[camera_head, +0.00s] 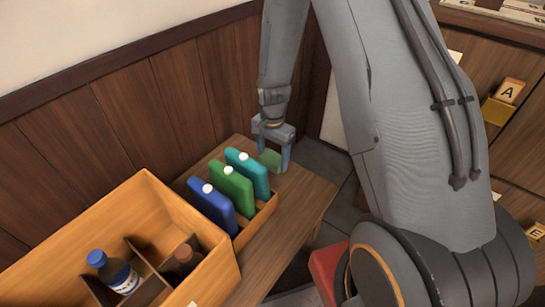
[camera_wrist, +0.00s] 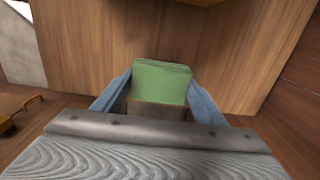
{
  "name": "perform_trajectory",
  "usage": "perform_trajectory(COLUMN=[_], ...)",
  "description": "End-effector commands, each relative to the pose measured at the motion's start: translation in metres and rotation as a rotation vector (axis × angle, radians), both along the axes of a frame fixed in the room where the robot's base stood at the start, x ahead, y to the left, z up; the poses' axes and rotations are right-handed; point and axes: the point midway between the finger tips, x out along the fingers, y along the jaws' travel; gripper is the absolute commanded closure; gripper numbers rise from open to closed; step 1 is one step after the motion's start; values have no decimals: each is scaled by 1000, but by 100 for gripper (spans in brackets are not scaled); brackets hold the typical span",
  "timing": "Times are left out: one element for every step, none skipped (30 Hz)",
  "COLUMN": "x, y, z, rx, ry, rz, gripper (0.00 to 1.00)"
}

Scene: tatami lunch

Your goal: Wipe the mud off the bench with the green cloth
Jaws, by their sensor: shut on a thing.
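My gripper (camera_head: 271,156) is shut on the green cloth (camera_head: 269,160), a folded block, near the far end of the wooden bench (camera_head: 308,197). In the wrist view the cloth (camera_wrist: 160,80) sits between the two blue-grey fingers, with the bench surface (camera_wrist: 235,50) beyond it. I cannot tell whether the cloth touches the bench. A dark brown patch shows just below the cloth in the wrist view; I cannot tell whether it is mud. No mud is clearly visible in the head view, where my arm hides part of the scene.
Blue (camera_head: 211,207), green (camera_head: 232,190) and teal (camera_head: 248,173) flat bottles stand in a wooden rack close left of my gripper. A wooden crate (camera_head: 150,200) with bottles is nearer left. A wood-panelled wall (camera_head: 130,115) runs behind. The bench's right side is clear.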

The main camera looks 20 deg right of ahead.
Motion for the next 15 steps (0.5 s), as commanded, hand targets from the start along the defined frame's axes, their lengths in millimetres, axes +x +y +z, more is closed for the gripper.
perform_trajectory(x=[0,0,0,0,0,0,0,0,0,0,0,0,0,0,0], y=[0,0,0,0,0,0,0,0,0,0,0,0,0,0,0], z=[0,0,0,0,0,0,0,0,0,-1,-1,-2,-2,-3,-3], rx=[0,0,0,0,0,0,0,0,0,0,0,0,0,0,0], ry=[0,0,0,0,0,0,0,0,0,0,0,0,0,0,0], rz=[0,0,0,0,0,0,0,0,0,0,0,0,0,0,0], gripper=[53,53,53,53,53,53,53,53,53,53,53,53,53,53,53])
